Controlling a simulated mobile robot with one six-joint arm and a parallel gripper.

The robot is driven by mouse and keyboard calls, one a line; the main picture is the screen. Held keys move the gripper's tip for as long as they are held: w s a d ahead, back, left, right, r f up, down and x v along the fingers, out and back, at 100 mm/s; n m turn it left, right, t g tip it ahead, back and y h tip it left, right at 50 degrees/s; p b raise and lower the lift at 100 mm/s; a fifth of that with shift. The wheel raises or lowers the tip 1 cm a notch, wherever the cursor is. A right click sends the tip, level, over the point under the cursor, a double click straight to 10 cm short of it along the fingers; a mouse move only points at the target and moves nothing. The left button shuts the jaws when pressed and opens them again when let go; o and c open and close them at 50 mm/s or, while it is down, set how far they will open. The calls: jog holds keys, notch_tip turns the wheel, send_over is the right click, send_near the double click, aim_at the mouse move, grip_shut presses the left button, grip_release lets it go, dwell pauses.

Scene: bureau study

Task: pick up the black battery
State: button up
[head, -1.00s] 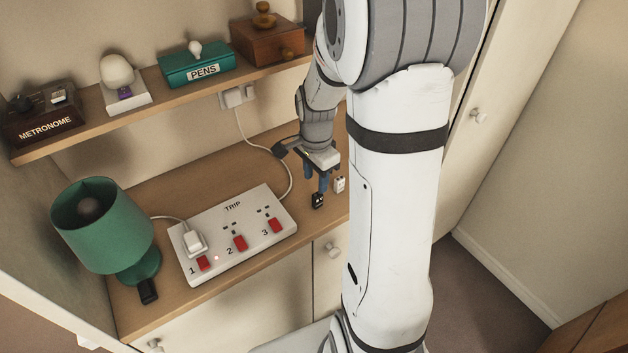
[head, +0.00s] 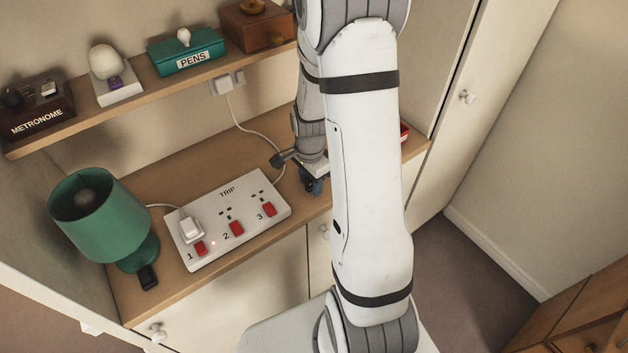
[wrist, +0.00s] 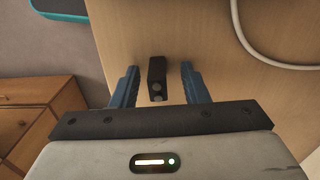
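The black battery (wrist: 157,78) stands out in the wrist view as a small dark block with two round terminals. It is between the two blue fingers of my gripper (wrist: 160,84), with a gap on each side. My gripper is open. In the head view, my gripper (head: 315,184) is low over the desk, right of the power strip, and hides most or all of the battery.
The white power strip (head: 182,252) with red switches lies left of my gripper, a white plug in it. A white cable (wrist: 250,45) curves close by. A green lamp (head: 98,215) stands at the left. A red object (head: 404,131) shows behind my arm.

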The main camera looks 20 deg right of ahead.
grip_shut()
jog(key=shift+r, duration=0.1)
dwell(0.3)
